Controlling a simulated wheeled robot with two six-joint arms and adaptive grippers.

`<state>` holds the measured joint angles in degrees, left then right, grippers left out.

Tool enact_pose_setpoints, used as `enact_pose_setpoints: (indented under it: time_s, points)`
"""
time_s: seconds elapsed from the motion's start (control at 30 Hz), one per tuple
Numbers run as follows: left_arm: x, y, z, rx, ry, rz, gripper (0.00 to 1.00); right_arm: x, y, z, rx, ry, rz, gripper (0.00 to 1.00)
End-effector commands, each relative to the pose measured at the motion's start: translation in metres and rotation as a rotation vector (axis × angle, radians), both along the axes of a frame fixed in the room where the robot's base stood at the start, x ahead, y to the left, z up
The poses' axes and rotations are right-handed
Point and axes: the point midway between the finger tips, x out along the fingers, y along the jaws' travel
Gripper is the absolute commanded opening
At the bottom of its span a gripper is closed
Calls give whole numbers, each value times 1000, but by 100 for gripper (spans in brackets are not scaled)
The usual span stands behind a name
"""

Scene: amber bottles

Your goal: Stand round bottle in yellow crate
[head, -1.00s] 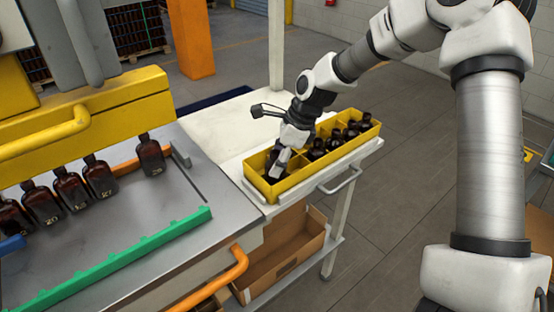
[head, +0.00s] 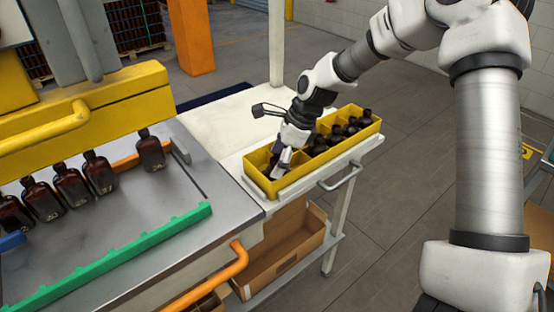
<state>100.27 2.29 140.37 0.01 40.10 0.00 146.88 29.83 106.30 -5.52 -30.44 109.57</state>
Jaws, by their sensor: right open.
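The yellow crate (head: 322,162) stands on the white side table and is split into compartments. Several dark amber bottles (head: 337,136) stand in its middle and far compartments. My right gripper (head: 279,168) is at the near-left end of the crate, pointing down, with its jaws open. A dark bottle (head: 273,172) shows in the near-left compartment at the fingers, partly hidden by them. Several amber bottles (head: 100,172) stand in a row on the metal table at the left; one (head: 151,150) stands apart at the right end of the row. My left gripper is not in view.
A green toothed rail (head: 140,247) runs along the front of the metal table. A yellow machine guard (head: 85,108) hangs over its back. A cardboard box (head: 285,250) sits on the shelf below. The white tabletop (head: 225,125) behind the crate is clear.

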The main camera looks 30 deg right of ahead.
Motion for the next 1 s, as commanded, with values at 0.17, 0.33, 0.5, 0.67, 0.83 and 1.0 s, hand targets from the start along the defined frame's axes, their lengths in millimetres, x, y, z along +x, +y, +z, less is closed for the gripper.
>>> enact_pose_setpoints:
  time_s: [0.17,0.33,0.5,0.67,0.83,1.0]
  points:
    - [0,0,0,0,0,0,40,-6,-10,31,2,-7,-2,84]
    - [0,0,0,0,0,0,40,-15,-25,73,2,-8,-2,84]
    - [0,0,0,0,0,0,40,-22,-35,100,0,-5,-2,84]
    - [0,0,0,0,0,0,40,-25,-37,107,0,-2,-2,84]
    - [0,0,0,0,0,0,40,-24,-37,107,1,-1,-1,84]
    - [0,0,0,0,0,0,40,-25,-37,107,1,-1,-1,84]
